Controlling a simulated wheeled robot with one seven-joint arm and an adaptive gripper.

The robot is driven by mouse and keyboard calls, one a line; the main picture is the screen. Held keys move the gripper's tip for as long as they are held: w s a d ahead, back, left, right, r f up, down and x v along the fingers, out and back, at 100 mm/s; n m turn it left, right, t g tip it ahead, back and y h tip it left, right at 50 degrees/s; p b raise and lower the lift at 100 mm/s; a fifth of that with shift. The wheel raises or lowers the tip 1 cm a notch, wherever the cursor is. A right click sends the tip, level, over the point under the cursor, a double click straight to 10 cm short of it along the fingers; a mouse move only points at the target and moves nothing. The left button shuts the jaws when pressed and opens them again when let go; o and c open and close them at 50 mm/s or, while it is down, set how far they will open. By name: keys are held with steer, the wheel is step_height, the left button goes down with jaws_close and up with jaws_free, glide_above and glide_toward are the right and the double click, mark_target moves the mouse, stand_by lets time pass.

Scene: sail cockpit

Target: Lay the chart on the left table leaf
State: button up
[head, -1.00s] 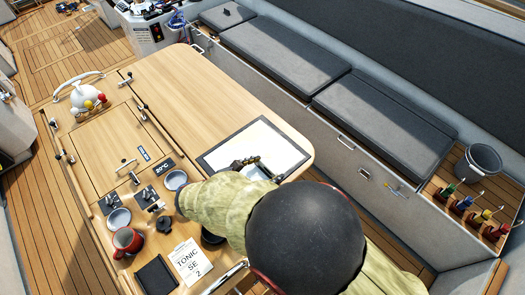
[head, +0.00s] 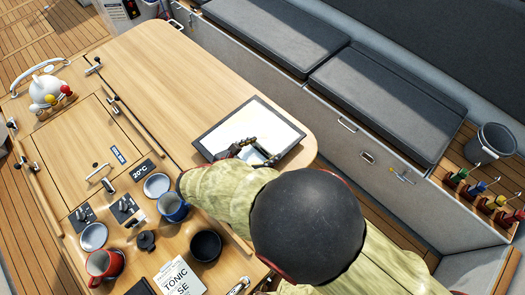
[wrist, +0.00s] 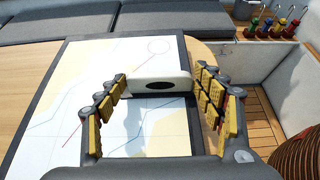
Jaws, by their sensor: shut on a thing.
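The chart (head: 262,122) is a flat, pale sheet with a dark border. It lies over the rounded end of the wooden table leaf (head: 175,75), inside the leaf's edge; whether it rests on the wood or hovers just above it I cannot tell. In the wrist view the chart (wrist: 60,85) shows tan and white areas and thin lines. My gripper (head: 252,152) is at its near edge, shut on a white grip piece with a dark oval (wrist: 158,86) on the chart. My arm hides part of the near edge.
A cushioned bench (head: 380,95) runs behind. The leaf left of the chart is clear.

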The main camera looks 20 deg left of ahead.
mark_target(265, 155)
step_height(265, 155, down, 2)
steer(key=shift+s+f+b, duration=0.1)
steer(key=shift+s+b, duration=0.05)
steer(key=shift+b, duration=0.45)
steer(key=shift+f, duration=0.5)
steer(key=o, duration=1.3)
steer(key=shift+o, duration=0.3)
steer(key=shift+r, duration=0.1)
